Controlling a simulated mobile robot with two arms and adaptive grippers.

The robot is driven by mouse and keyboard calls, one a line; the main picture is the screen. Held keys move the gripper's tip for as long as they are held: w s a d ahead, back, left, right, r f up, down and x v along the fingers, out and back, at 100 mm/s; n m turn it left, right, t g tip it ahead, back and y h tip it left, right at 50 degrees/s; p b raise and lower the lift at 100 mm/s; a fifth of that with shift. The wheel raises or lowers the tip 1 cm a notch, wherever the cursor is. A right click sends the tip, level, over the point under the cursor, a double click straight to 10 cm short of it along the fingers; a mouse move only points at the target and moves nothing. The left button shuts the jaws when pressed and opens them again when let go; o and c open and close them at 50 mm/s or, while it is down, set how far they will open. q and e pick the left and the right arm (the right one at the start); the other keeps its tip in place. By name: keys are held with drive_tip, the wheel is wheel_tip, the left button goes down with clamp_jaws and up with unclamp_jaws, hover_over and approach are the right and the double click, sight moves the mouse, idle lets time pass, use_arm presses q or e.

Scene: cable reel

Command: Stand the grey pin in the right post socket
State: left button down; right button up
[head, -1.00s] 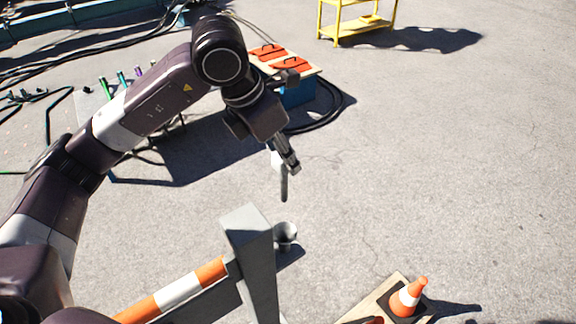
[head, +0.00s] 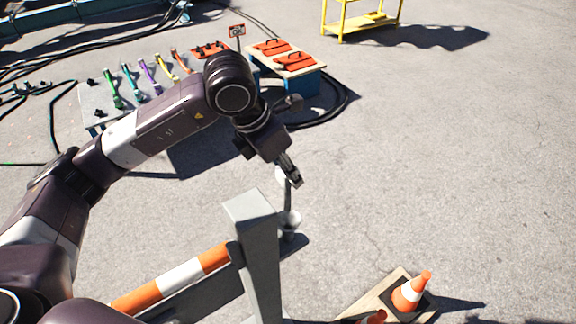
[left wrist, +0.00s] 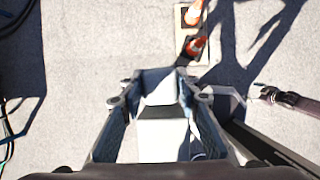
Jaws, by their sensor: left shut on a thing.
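My left gripper (head: 291,178) is shut on the grey pin (head: 288,196) and holds it upright. In the head view the pin's lower end meets the mouth of the grey cup-like socket (head: 290,221) beside the grey post (head: 254,240). I cannot tell whether the pin's tip is inside the socket or how deep. In the left wrist view my left gripper (left wrist: 162,95) has a pale grey piece between its fingers; the socket is mostly hidden there. A small dark arm end, apparently my right gripper (left wrist: 272,94), shows at the right of that view; its fingers are unclear.
An orange-and-white barrier rail (head: 180,280) joins the post on the left. Traffic cones (head: 411,291) stand on a wooden board (head: 358,313) at lower right. A table with coloured handles (head: 113,90) and a blue box (head: 302,84) are behind. The pavement at right is clear.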

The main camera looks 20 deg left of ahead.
sight(288, 198)
use_arm(q)
drive_tip(key=shift+f+b, duration=0.55)
drive_tip(key=shift+f, duration=0.9)
wheel_tip(288, 198, down, 7)
drive_tip(key=b, duration=0.7)
drive_tip(key=shift+r, duration=0.2)
drive_tip(key=c, duration=1.4)
unclamp_jaws()
drive_tip(key=shift+r, duration=0.4)
drive_tip(key=v, duration=1.1)
drive_tip(key=shift+s+a+r, duration=0.1)
